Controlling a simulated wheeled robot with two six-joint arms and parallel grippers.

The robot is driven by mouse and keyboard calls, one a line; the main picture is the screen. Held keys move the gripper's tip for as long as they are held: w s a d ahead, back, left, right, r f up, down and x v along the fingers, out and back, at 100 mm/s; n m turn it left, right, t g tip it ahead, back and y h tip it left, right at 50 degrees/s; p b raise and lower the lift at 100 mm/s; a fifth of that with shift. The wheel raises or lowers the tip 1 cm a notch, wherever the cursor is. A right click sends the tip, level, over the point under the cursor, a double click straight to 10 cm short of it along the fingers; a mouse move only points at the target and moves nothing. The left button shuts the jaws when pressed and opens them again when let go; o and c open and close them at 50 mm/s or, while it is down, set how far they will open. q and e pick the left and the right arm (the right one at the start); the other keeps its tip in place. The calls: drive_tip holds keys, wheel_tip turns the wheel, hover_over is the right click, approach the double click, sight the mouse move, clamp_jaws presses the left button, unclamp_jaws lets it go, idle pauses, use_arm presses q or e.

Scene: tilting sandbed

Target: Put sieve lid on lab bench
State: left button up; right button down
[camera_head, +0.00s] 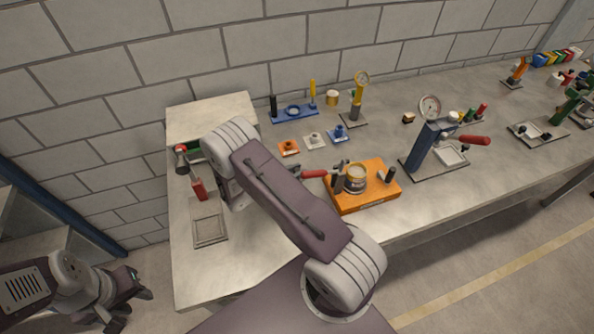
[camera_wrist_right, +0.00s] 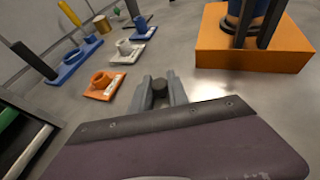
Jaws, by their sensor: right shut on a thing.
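The lab bench (camera_head: 470,190) is a long grey table along the block wall. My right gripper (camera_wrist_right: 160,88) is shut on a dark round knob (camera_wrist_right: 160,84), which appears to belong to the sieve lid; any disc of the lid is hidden. In the right wrist view the bench surface lies behind the fingers; whether the held thing touches it cannot be told. In the head view my right arm hides the gripper tips at the bench's left part. My left gripper (camera_head: 128,300) is low at the left, off the bench, with its jaw state unclear.
An orange block (camera_head: 372,202) with a round metal cup (camera_head: 356,178) stands right of my right arm. Small orange (camera_wrist_right: 104,84), white (camera_wrist_right: 127,51) and blue blocks sit near the gripper. A framed tray (camera_head: 210,231) lies at the left. The front bench strip is mostly clear.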

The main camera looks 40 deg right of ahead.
drive_tip(key=shift+f, duration=0.25)
drive_tip(key=c, duration=1.3)
unclamp_jaws()
drive_tip(key=shift+r, duration=0.1)
